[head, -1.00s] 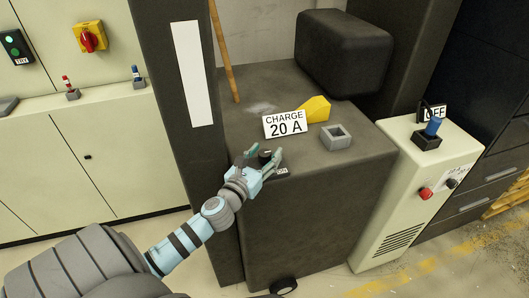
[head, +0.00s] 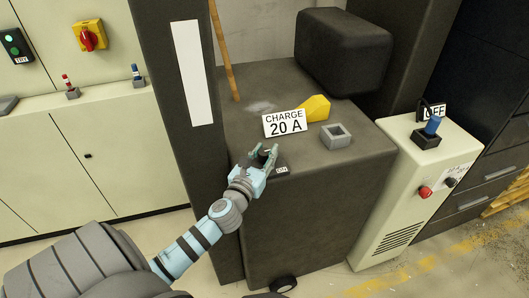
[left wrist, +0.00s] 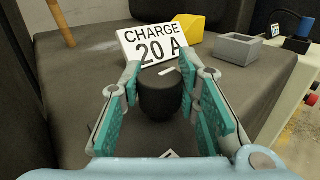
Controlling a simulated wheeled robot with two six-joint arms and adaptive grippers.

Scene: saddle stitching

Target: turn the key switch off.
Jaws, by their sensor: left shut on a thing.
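A black round knob (left wrist: 160,98) with a white mark on top stands on the dark machine top; I take it as the key switch. It shows small and dark in the head view (head: 265,155). My left gripper (left wrist: 160,85) is shut on the knob, with one teal-padded finger on each side; it also shows in the head view (head: 267,158). A small label (head: 282,170) reading ON lies beside the knob. The knob's base is mostly hidden by the hand. My right gripper is in no view.
Behind the knob stand a CHARGE 20 A sign (head: 285,124), a yellow block (head: 316,108) and a grey open box (head: 336,136). At right, a pale cabinet (head: 400,195) carries a blue-topped switch (head: 431,128) by an OFF sign (head: 434,111).

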